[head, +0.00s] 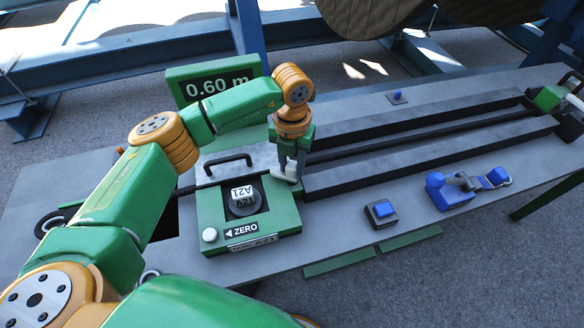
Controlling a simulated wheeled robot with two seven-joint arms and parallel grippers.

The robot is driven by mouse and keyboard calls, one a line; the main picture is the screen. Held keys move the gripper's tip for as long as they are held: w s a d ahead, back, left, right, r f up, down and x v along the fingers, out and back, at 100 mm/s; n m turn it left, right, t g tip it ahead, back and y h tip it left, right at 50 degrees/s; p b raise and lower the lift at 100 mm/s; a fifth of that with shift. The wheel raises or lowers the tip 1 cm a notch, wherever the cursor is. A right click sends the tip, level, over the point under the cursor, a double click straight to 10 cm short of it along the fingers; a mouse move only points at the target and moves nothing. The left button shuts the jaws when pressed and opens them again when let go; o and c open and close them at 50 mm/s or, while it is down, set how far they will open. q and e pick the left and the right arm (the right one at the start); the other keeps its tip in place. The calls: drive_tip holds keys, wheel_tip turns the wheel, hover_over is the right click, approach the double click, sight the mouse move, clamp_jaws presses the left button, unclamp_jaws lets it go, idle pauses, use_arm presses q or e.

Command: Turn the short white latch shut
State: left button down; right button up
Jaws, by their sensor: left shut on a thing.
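My left gripper (288,168) reaches down at the back right corner of a green counter box. Its grey fingers are shut on the short white latch (284,177), a small pale piece at the fingertips. The fingers hide part of the latch, so I cannot tell its exact angle. The green counter box (213,216) sits on the grey bench and has a black round dial (243,205) with a white A21 tag, a ZERO label and a white button (209,235). My right gripper is not in view.
A display (214,84) behind the box reads 0.60 m. A black handle (228,164) stands up near the box. A blue button (381,211) and a blue clamp-like device (466,186) sit to the right. Long dark rails (420,139) run along the bench.

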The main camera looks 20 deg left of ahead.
sight(292, 164)
use_arm(q)
drive_tip(key=m+b, duration=0.3)
drive_tip(key=m, duration=0.2)
drive_tip(key=shift+f+m, duration=0.1)
drive_tip(key=shift+m, duration=0.2)
drive_tip(key=shift+m+b, duration=0.45)
drive_tip(key=shift+m, duration=0.75)
drive_tip(key=shift+m+b, duration=0.4)
drive_tip(key=shift+m, duration=1)
drive_tip(key=c, duration=0.6)
unclamp_jaws()
drive_tip(key=shift+o, duration=0.2)
drive_tip(key=shift+r, duration=0.2)
wheel_tip(292, 164, up, 7)
drive_tip(key=shift+b, duration=0.4)
